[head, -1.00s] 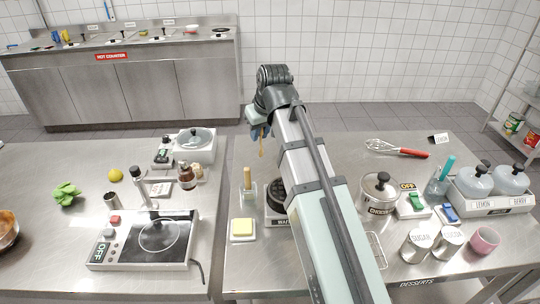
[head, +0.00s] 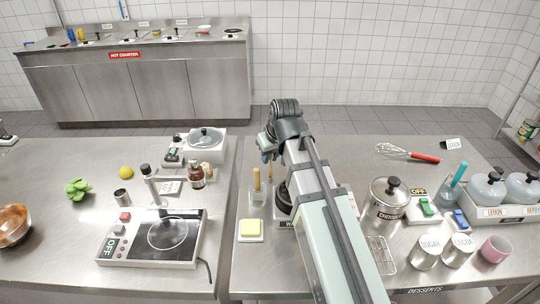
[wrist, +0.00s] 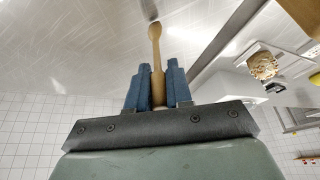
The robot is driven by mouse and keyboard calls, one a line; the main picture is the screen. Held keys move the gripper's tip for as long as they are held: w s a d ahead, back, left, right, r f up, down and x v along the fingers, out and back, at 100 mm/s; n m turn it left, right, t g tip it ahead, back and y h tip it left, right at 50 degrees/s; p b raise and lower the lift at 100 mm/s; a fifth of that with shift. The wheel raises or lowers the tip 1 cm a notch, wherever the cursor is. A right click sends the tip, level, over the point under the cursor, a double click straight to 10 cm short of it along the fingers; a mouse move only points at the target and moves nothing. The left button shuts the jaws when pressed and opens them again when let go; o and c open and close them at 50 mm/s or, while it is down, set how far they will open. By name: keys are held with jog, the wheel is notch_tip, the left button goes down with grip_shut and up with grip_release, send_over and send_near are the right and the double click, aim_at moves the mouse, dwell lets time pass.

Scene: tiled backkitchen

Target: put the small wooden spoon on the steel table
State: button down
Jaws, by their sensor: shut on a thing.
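My gripper (wrist: 159,63) is shut on the small wooden spoon (wrist: 154,33), with the handle between its blue fingers and the bowl end pointing away. In the head view my gripper (head: 267,153) is above the far left part of the right steel table (head: 335,160); the spoon there is mostly hidden by the arm. In the wrist view a bare steel surface (wrist: 95,45) lies beyond the spoon. The spoon's height above the steel is hard to tell.
Near my gripper are a glass holder with a wooden-handled tool (head: 256,190) and a yellow block on a white dish (head: 251,230). A whisk (head: 405,152) lies far right.

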jog(key=shift+f, duration=0.15)
jog(key=c, duration=1)
grip_release()
jog(key=v, duration=1.2)
jog(key=shift+r, duration=0.2)
